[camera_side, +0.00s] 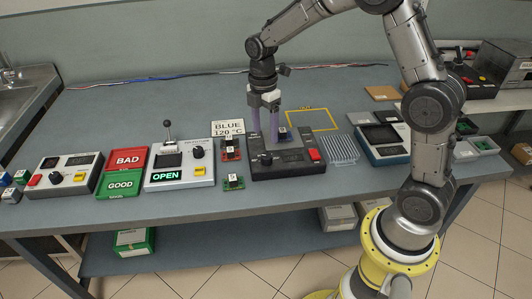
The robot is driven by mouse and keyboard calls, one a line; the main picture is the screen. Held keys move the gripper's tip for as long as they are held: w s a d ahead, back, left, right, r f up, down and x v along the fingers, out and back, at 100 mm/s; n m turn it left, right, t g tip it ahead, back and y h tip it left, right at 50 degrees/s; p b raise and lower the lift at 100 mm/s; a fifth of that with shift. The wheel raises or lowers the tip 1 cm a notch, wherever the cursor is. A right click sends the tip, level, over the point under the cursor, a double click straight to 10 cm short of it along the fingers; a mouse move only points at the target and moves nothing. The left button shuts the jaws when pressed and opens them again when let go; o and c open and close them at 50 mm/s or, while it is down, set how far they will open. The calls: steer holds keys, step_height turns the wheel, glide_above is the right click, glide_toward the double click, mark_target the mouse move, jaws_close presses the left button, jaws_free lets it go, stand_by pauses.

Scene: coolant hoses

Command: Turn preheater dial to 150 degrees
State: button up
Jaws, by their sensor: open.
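My gripper (265,134) points down over a black unit (288,167) at the middle of the bench. Its two purple fingers are apart, with nothing visible between them. A dark round knob (265,158) is on the front left of this unit, just below and in front of the fingertips. I cannot tell whether the fingers touch the unit. The unit has a red button (314,155) at its right and a small dark board (283,134) on top, beside the right finger. The knob's setting is too small to read, and no label naming the preheater is legible.
Two small boards, red (230,150) and green (233,183), lie left of the unit. A white unit (180,165) reads "OPEN". Red BAD and green GOOD trays stand further left. A finned metal block (340,149) lies right.

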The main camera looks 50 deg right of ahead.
mark_target(266, 156)
steer(key=f, duration=0.8)
steer(key=shift+s+f, duration=0.2)
steer(key=shift+f, duration=0.1)
steer(key=shift+c, duration=0.3)
jaws_close()
